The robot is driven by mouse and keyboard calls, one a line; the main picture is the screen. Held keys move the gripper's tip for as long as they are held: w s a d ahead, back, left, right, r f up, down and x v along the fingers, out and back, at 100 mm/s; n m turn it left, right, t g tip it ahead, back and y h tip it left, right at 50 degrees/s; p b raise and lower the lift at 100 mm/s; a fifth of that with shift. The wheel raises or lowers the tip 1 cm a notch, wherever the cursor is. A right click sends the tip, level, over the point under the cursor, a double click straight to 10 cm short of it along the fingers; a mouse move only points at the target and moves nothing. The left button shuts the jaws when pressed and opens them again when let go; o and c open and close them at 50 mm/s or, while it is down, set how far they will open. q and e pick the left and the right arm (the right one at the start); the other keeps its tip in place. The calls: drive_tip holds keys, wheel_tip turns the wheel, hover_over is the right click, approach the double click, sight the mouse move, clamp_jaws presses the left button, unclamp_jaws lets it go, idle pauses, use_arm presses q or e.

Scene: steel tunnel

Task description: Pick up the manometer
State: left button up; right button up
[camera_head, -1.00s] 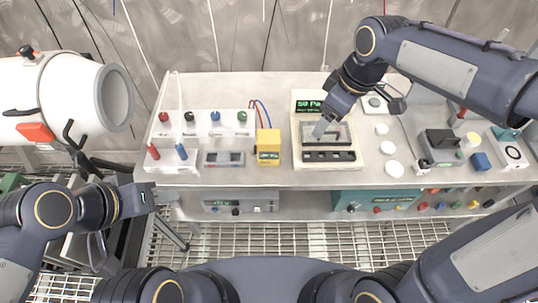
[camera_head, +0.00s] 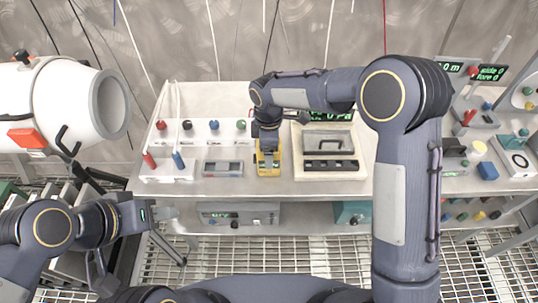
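A small yellow instrument (camera_head: 260,171), which looks to be the manometer, stands on the bench shelf between a grey meter and a beige device. My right gripper (camera_head: 268,155) points down right over it and hides most of its upper part. Its fingers overlap the yellow body, and I cannot tell whether they are closed on it. My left gripper (camera_head: 164,213) is at the lower left, beside the bench's front edge and away from the instrument.
The beige device (camera_head: 329,174) with a green Pa display stands close on the right. A white terminal block (camera_head: 202,133) with coloured posts and the grey meter (camera_head: 223,168) stand on the left. A white cylinder (camera_head: 75,100) is at the far left.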

drive_tip(key=shift+f, duration=0.8)
drive_tip(key=shift+c, duration=0.5)
drive_tip(key=shift+r, duration=0.1)
drive_tip(key=c, duration=1.1)
drive_tip(key=shift+o, duration=0.2)
